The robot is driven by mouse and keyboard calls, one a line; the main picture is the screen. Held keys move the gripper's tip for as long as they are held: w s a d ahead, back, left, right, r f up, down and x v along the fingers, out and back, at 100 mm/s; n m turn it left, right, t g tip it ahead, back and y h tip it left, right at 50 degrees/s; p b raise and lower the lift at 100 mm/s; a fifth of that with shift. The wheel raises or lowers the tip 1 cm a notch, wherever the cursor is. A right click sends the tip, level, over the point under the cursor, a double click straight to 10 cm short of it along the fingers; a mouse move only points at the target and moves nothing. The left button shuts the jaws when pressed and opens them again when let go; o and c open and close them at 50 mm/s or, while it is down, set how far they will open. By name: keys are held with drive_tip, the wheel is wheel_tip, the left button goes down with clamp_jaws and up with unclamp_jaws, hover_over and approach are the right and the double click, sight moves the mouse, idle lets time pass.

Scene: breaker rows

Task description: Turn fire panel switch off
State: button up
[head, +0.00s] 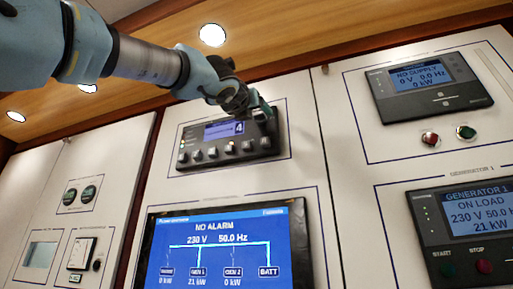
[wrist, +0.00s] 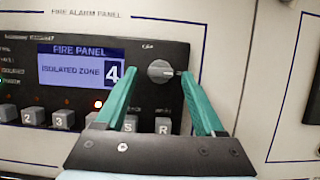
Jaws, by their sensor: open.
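The fire panel (wrist: 84,72) is a dark unit with a blue screen reading "FIRE PANEL, ISOLATED ZONE 4". It also shows in the head view (head: 200,145). Its switch is a round grey rotary knob (wrist: 161,71) at the upper right, beside the screen. My gripper (wrist: 157,75) is open in front of the panel, with one green finger on each side of the knob in the wrist view. I cannot tell whether the fingers touch the knob. In the head view my gripper (head: 259,112) hides the knob.
An alarm display (head: 220,250) sits below the panel. Generator panels (head: 435,85) are to the right.

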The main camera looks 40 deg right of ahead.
drive_tip(key=shift+w+d+r, duration=0.2)
drive_tip(key=shift+d, duration=0.15)
clamp_jaws()
idle(0.4)
